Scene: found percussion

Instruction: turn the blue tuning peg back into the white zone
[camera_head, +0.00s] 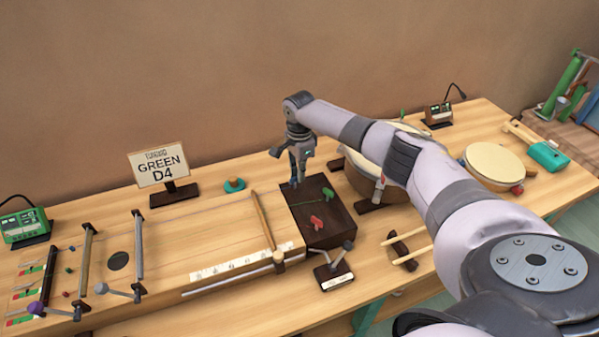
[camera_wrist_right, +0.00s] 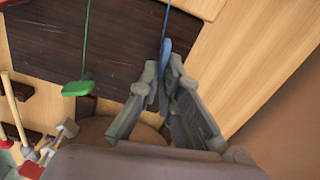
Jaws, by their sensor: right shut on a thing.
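The blue tuning peg (camera_wrist_right: 166,48) stands at the edge of the dark wooden peg block (camera_wrist_right: 40,40), with a thin blue line running from it. My right gripper (camera_wrist_right: 164,75) is shut on the peg, with a finger on each side. In the head view my right gripper (camera_head: 295,178) points down at the back left of the peg block (camera_head: 340,228), and the blue peg is mostly hidden by the fingers. I cannot make out a white zone by the blue peg in either view. My left gripper is not in view.
A green peg (camera_head: 328,193) and a red peg (camera_head: 316,222) stand close by on the block. A sign reading GREEN D4 (camera_head: 160,166) stands at the back left. A drum (camera_head: 375,165) is right of the block, partly behind my arm. A wooden bridge (camera_head: 263,220) is left of it.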

